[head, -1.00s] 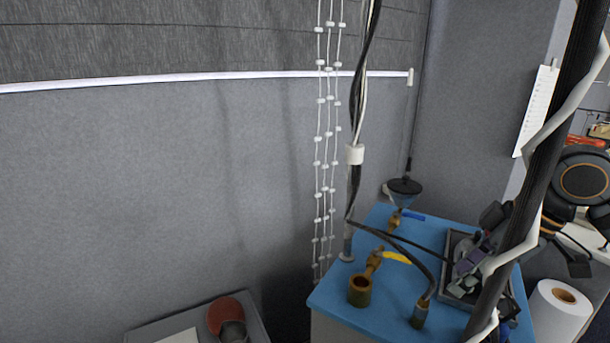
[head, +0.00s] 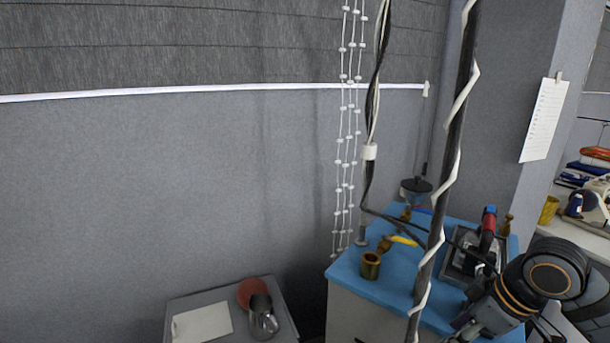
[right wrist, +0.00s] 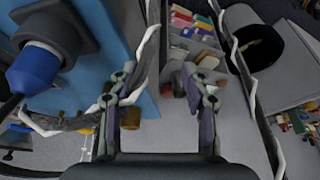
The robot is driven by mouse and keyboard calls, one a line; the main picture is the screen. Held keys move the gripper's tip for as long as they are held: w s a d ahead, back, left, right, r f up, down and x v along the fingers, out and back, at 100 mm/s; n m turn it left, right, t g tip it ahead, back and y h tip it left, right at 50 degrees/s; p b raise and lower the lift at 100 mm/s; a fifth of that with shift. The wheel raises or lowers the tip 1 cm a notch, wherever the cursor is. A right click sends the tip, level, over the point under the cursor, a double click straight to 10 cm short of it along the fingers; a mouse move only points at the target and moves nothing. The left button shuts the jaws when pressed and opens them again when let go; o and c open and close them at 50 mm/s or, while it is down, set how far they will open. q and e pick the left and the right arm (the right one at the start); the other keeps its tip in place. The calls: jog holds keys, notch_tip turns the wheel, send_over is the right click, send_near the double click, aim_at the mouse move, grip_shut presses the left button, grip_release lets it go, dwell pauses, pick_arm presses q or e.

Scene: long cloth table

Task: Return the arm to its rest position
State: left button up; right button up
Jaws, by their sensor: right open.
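My right arm (head: 545,275) comes in at the lower right of the head view, in front of the blue-topped cabinet (head: 345,270). My left gripper is in neither current view.
A tray (head: 447,270) holding a device with a red and blue handle (head: 488,228) sits on the cabinet near my right arm. A brass cup (head: 370,265) stands left of it. A cable-wrapped pole (head: 455,150) rises in front. A low grey table (head: 180,305) stands left.

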jog(key=s+a+f+m, duration=0.1)
jog(key=s+a+f, duration=0.15)
jog(key=f, duration=0.45)
jog(key=s+a+f+m, duration=0.1)
jog(key=a+f+m, duration=0.15)
jog(key=f, duration=0.45)
jog(key=s+f+m+h, duration=0.4)
jog(key=s+f, duration=0.4)
jog(key=s, duration=0.3)
jog(key=s+d+f+g, duration=0.1)
jog(key=d+f, duration=0.1)
jog(key=f, duration=1.1)
jog(key=s+d+f, duration=0.1)
jog(key=d+f, duration=0.1)
jog(key=f, duration=1.2)
pick_arm(q)
jog(key=shift+s, duration=1)
pick_arm(e)
jog(key=s+f+g, duration=0.1)
jog(key=s+f, duration=1.4)
jog(key=s, duration=0.3)
jog(key=shift+d+f, duration=0.4)
jog(key=shift+d, duration=0.05)
